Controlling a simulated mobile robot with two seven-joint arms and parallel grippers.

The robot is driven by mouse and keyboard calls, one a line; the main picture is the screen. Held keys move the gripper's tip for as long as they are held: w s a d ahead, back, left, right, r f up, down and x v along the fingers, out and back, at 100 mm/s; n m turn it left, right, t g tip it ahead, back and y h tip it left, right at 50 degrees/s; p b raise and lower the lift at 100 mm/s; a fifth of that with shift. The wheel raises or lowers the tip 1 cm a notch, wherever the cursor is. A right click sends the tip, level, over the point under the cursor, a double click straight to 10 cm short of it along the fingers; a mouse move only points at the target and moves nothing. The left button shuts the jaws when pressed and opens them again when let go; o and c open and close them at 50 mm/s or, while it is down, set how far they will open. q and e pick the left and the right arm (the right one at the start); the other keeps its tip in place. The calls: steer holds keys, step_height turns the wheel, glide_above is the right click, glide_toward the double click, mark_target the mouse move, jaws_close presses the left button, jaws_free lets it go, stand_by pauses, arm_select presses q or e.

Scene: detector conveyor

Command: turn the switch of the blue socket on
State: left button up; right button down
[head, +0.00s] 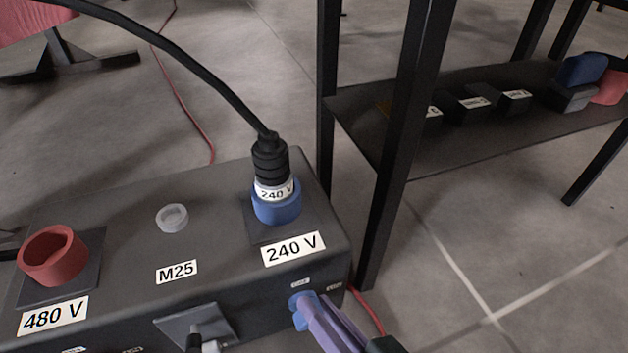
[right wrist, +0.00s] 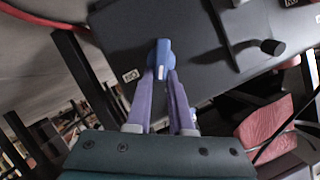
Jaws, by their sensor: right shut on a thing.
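The blue socket (head: 277,205), labelled 240 V, sits on top of the dark box with a black plug (head: 270,160) in it. Its blue switch (head: 303,310) is on the box's front face below the label; it also shows in the right wrist view (right wrist: 160,52). My right gripper (head: 314,313) has its purple fingers on either side of the switch knob, shut on it. In the right wrist view the fingertips (right wrist: 160,76) flank the knob, which carries a white mark. Small labels sit above the switch, too small to read surely. My left gripper is not in view.
A red 480 V socket (head: 54,257) stands at the left of the box top, with a capped M25 hole (head: 172,218) between. A black lever (head: 195,338) on a plate is on the front face. A dark shelf (head: 480,125) stands at right; a red cable lies on the floor.

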steer(key=shift+d+f+m+y, duration=0.1)
steer(key=shift+d+m+y, duration=0.05)
steer(key=shift+m+y, duration=0.15)
stand_by(0.4)
steer(key=c, duration=0.8)
jaws_free()
steer(key=p+v, duration=0.5)
steer(key=v, duration=0.5)
